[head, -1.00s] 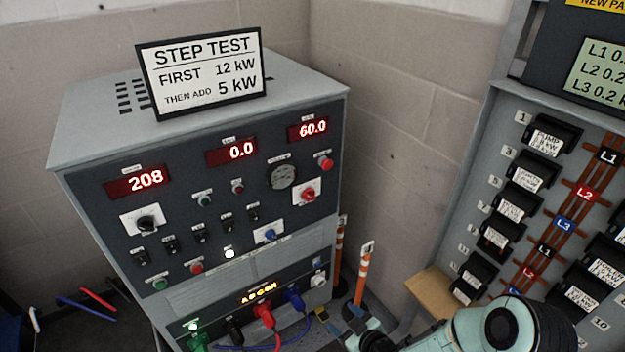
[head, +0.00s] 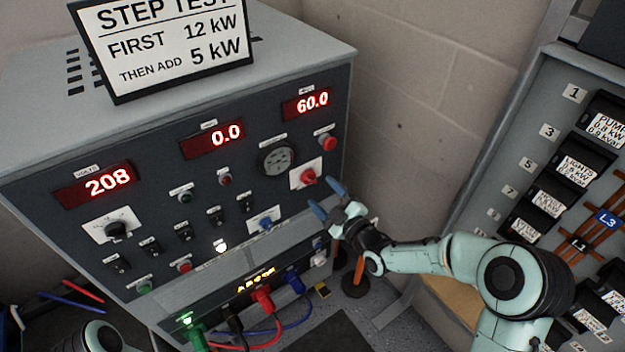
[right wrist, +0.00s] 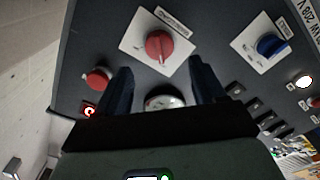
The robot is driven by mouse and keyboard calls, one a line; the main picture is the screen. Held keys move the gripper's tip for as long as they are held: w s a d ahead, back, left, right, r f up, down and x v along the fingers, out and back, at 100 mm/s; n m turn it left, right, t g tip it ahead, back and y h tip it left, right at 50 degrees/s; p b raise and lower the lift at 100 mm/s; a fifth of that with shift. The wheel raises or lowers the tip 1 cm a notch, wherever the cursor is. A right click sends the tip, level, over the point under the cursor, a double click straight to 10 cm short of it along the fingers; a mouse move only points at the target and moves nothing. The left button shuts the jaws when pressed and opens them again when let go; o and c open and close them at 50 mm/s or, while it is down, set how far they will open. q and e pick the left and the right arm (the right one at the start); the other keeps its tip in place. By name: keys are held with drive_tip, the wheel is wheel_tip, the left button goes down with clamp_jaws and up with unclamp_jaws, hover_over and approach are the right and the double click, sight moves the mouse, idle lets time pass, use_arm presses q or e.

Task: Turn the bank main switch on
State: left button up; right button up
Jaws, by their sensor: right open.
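The load bank's dark panel (head: 165,205) carries a red rotary switch (head: 308,176) on a white plate and a blue rotary switch (head: 265,224) lower left of it. Their labels are too small to read, so I cannot tell from lettering which is the main. My right gripper (head: 328,199) is open and empty, just right of and below the red switch. In the right wrist view the red switch (right wrist: 158,46) lies ahead between the spread fingers, apart from them, its pointer line towards the gripper. The left gripper is out of view.
A red push button (head: 327,143) and a round gauge (head: 276,158) sit near the red switch. Coloured plugs and cables (head: 262,298) are below.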

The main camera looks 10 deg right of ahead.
sight(311, 180)
drive_tip(key=x, duration=0.6)
drive_tip(key=shift+p, duration=0.4)
drive_tip(key=c, duration=1)
